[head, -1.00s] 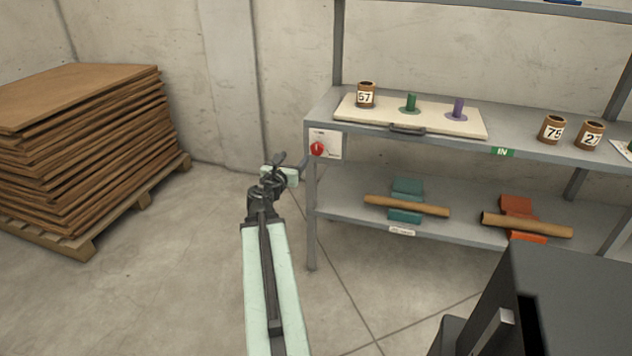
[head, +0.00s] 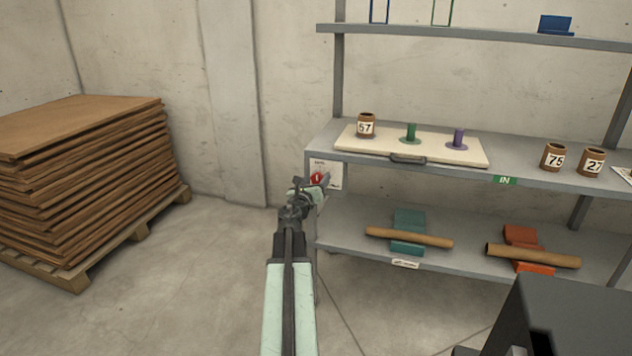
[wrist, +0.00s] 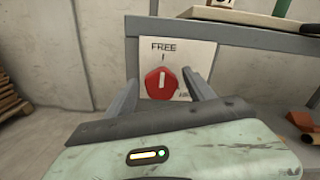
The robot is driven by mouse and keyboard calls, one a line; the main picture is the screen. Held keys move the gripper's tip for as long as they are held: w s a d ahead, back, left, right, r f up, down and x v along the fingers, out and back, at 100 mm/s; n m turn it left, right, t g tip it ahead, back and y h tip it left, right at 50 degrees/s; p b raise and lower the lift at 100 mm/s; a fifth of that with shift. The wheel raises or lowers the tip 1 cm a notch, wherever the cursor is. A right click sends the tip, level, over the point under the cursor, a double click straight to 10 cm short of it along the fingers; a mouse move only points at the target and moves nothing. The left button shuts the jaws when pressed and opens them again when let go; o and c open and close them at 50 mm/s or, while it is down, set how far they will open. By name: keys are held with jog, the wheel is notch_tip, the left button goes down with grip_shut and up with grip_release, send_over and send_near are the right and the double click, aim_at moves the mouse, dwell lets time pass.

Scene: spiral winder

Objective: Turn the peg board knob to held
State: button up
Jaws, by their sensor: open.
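The red peg board knob (head: 316,177) sits on a white plate (head: 335,170) at the left end of the shelf rack. A second label at the lower right is partly hidden and unreadable. My gripper (head: 311,184) is in front of the knob, and in the wrist view its open fingers (wrist: 163,80) stand left and right of it. Contact cannot be told. The cream peg board (head: 440,155) lies on the shelf above.
A cardboard stack (head: 85,180) is at left. Floor between is clear.

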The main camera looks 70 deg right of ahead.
grip_shut()
jog(key=shift+m, duration=0.3)
jog(key=m, duration=0.5)
jog(key=shift+s, duration=0.15)
jog(key=m, duration=0.6)
jog(key=shift+s+f+m, duration=0.1)
jog(key=shift+s+m, duration=0.05)
jog(key=shift+m, duration=0.15)
jog(key=m, duration=0.6)
jog(key=shift+s+f, duration=0.1)
jog(key=shift+f, duration=0.05)
jog(key=m, duration=0.5)
jog(key=shift+f+m+b, duration=0.15)
jog(key=shift+m+b, duration=0.15)
jog(key=shift+b, duration=0.1)
